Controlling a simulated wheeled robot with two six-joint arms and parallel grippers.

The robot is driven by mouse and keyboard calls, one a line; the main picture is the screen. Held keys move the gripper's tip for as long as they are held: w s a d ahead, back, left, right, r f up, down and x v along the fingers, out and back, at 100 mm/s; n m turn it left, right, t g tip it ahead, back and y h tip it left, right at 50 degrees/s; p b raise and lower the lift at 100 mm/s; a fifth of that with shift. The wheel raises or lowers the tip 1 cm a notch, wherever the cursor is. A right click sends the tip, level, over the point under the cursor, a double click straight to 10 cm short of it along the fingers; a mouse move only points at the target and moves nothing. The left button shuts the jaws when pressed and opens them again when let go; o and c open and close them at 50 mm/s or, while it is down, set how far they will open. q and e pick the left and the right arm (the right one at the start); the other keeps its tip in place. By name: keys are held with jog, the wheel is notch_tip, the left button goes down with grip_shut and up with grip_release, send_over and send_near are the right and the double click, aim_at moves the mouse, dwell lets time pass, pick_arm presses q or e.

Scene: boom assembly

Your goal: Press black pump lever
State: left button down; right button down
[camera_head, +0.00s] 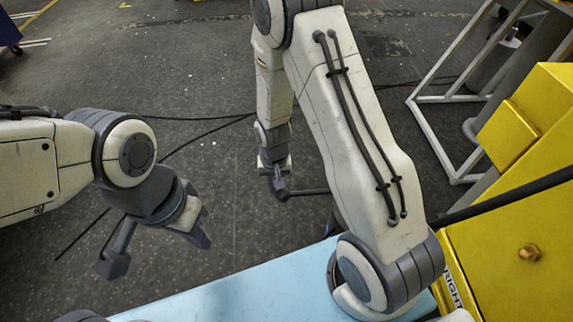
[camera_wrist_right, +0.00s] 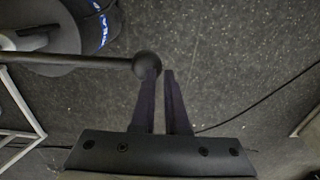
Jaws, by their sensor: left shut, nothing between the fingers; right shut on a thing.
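The black pump lever is a thin dark rod (camera_wrist_right: 70,59) with a round knob (camera_wrist_right: 147,64) at its end in the right wrist view. My right gripper (camera_wrist_right: 159,72) has its two dark fingers close together, with the knob at the tip of the left-hand finger. In the head view the rod (camera_head: 308,191) runs level to the right from my right gripper (camera_head: 280,187) and passes behind my right arm, which hides its far end. My left gripper (camera_head: 203,240) is shut and empty, tilted down over the floor at the left, well apart from the lever.
A light blue surface (camera_head: 225,300) lies along the front. Dark cables (camera_head: 195,138) lie on the open grey floor.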

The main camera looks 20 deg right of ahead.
jog(key=a+r+p, duration=0.2)
jog(key=r+p, duration=0.1)
jog(key=r, duration=0.3)
jog(key=w+a+r+p, duration=0.1)
jog(key=a+r+p, duration=0.1)
jog(key=r, duration=0.5)
jog(key=shift+r+p, duration=0.2)
jog(key=shift+p, duration=0.65)
